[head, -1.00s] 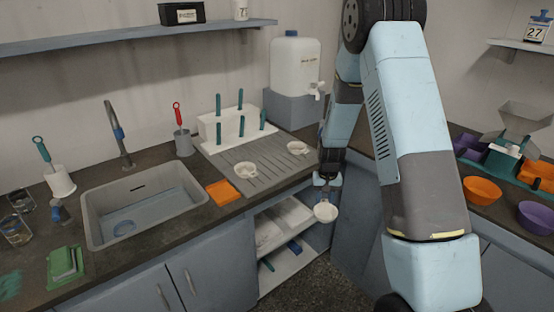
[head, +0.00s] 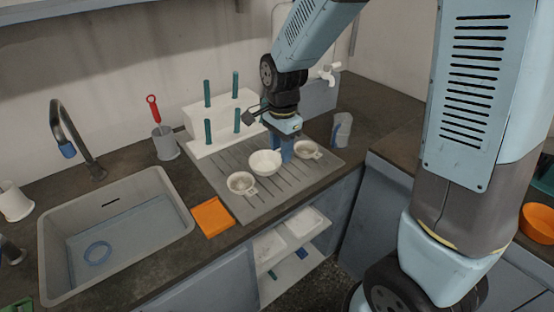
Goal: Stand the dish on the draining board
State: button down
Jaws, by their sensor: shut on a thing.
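The dish (head: 264,164) is a small white bowl with its opening facing up, over the middle of the grooved grey draining board (head: 286,184). My gripper (head: 281,155) points down at the dish's right side and is shut on it. The fingertips are partly hidden behind the dish. I cannot tell whether the dish touches the board. Two similar white dishes stand on the board, one at the front left (head: 241,183) and one on the right (head: 307,149).
A white peg rack (head: 222,125) with several teal pegs stands behind the board. An orange cloth (head: 213,217) lies at its left, beside the sink (head: 110,250). A grey cup (head: 165,145) with a red-handled tool stands back left. A clear beaker (head: 342,130) stands at right.

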jog(key=shift+w+d, duration=0.15)
jog(key=shift+w, duration=0.15)
jog(key=w+d+f, duration=0.1)
jog(key=w+f, duration=0.2)
jog(key=w, duration=0.1)
jog(key=w+d+f, duration=0.1)
jog(key=w+f, duration=0.2)
jog(key=w, duration=0.1)
jog(key=w+d+f, duration=0.1)
jog(key=w+f, duration=0.2)
jog(key=w, duration=0.2)
jog(key=shift+d+f, duration=0.2)
jog(key=shift+d, duration=0.1)
jog(key=shift+w+f, duration=0.15)
jog(key=shift+f, duration=0.2)
notch_tip(320, 180, down, 3)
jog(key=shift+r, duration=0.15)
jog(key=c, duration=0.7)
grip_release()
jog(key=shift+c, duration=0.2)
